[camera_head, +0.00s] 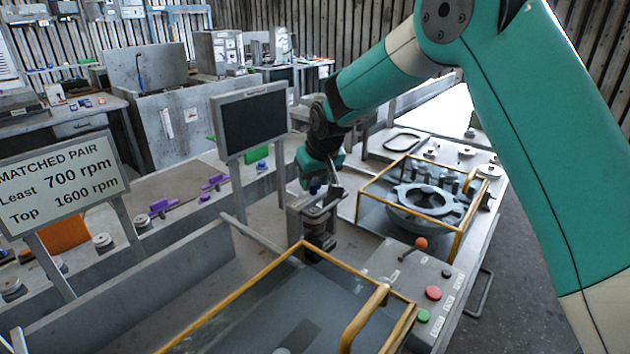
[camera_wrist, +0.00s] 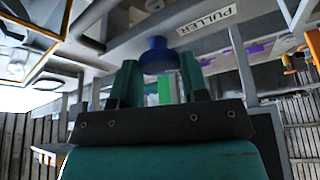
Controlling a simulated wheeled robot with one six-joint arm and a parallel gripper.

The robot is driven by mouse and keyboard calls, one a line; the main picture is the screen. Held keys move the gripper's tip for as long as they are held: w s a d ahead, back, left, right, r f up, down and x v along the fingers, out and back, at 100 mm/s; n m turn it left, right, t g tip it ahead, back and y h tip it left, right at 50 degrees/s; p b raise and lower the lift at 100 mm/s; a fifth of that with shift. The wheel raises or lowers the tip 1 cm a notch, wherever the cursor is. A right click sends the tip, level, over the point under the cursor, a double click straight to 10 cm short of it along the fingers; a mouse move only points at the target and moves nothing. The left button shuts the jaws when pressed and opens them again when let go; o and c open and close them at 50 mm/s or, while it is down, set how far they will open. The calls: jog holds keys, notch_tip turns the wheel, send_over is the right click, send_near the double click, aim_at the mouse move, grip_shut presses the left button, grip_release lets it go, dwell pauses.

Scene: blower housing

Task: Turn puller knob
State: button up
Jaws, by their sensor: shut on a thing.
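The puller knob (camera_wrist: 157,56) is blue and round and sits between the two teal fingers of my gripper (camera_wrist: 160,70) in the wrist view. A PULLER label (camera_wrist: 208,24) shows on the grey metal beside the knob. In the head view my gripper (camera_head: 317,182) reaches down to a grey fixture (camera_head: 318,212) in the middle of the bench.
A yellow-framed guard (camera_head: 440,215) surrounds a round housing (camera_head: 425,198) to the right. A larger yellow-framed cover (camera_head: 255,275) lies in front. A panel with red (camera_head: 433,293) and green (camera_head: 423,316) buttons and an orange-topped lever (camera_head: 420,243) stands right. A dark screen (camera_head: 252,120) rises left.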

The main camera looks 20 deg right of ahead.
jog(key=shift+r+m, duration=0.1)
jog(key=shift+m, duration=0.2)
dwell(0.4)
jog(key=o, duration=0.9)
jog(key=shift+o, duration=0.2)
jog(key=a+b+v, duration=0.1)
jog(key=b+v, duration=0.2)
jog(key=v, duration=1.4)
jog(key=shift+d+r, duration=0.2)
jog(key=shift+d, duration=0.1)
jog(key=s+a+f+n+g+y, duration=0.1)
jog(key=s+f+n, duration=0.1)
jog(key=s, duration=0.8)
jog(key=s+a+f+n+g+y, duration=0.1)
jog(key=s+f, duration=0.3)
jog(key=s, duration=0.7)
jog(key=s+a+f+n+g+y, duration=0.1)
jog(key=s+a+f+n+g, duration=0.1)
jog(key=s, duration=0.9)
jog(key=shift+s+a+f+n+g, duration=0.2)
jog(key=shift+a+f+n+g, duration=0.15)
jog(key=shift+a+f, duration=0.3)
